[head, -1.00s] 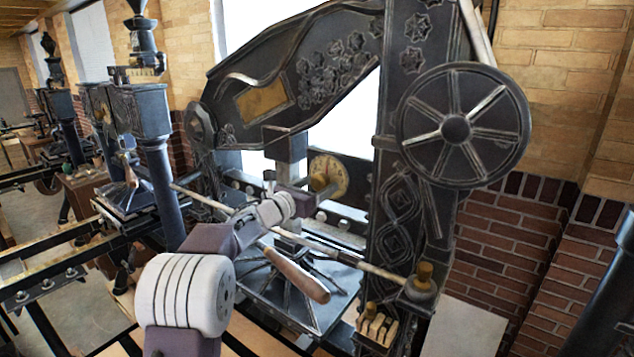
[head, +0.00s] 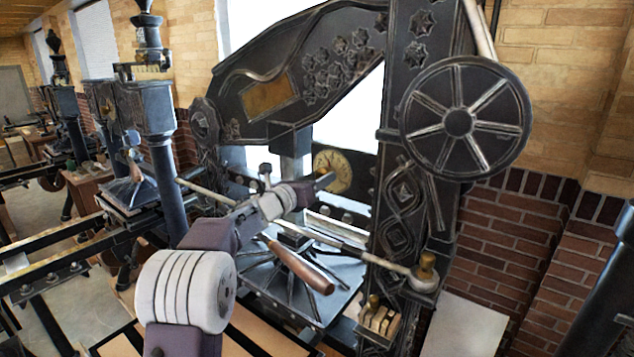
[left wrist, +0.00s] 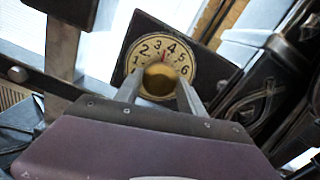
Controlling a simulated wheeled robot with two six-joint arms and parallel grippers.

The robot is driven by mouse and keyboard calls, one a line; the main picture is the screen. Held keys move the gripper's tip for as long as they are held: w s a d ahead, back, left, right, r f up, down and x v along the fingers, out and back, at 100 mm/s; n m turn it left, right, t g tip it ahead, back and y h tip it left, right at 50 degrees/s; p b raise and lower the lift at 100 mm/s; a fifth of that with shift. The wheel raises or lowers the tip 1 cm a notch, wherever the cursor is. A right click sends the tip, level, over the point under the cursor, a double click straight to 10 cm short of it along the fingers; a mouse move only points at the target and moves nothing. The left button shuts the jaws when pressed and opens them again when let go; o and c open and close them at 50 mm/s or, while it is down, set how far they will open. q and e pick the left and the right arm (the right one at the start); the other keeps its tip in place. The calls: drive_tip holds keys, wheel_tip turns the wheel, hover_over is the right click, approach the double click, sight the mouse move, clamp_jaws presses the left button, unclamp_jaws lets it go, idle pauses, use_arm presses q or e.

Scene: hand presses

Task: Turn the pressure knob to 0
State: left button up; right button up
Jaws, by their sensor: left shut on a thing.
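The pressure knob is a round brass ball (left wrist: 160,80) in front of a cream dial (left wrist: 137,56) with black numbers in the left wrist view. A red mark on the dial shows just above the knob, between 3 and 4. The dial (head: 338,163) also shows in the head view, on the dark press frame. My left gripper (left wrist: 158,88) has one finger on each side of the knob and is shut on it. In the head view my left gripper (head: 325,181) reaches the lower left of the dial and covers much of the knob. My right gripper is not in view.
A large spoked wheel (head: 464,122) is on the press's right side. A lever with a wooden handle (head: 299,265) and a long rod (head: 340,243) lie below the gripper, over the press plate (head: 330,302). More presses (head: 150,110) stand at the left.

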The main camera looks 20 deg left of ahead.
use_arm(q)
drive_tip(key=n+p, duration=0.1)
drive_tip(key=n, duration=0.5)
drive_tip(key=n+p, duration=0.1)
drive_tip(key=n, duration=0.5)
drive_tip(key=n+p, duration=0.1)
drive_tip(key=n, duration=0.6)
drive_tip(key=shift+d+r+p, duration=0.1)
drive_tip(key=shift+r+p, duration=0.2)
drive_tip(key=shift+p, duration=0.1)
drive_tip(key=shift+w+n+p, duration=0.1)
drive_tip(key=shift+n+p, duration=0.25)
drive_tip(key=shift+n, duration=0.55)
drive_tip(key=shift+r, duration=0.1)
drive_tip(key=shift+w+d+n, duration=0.1)
drive_tip(key=shift+n, duration=0.2)
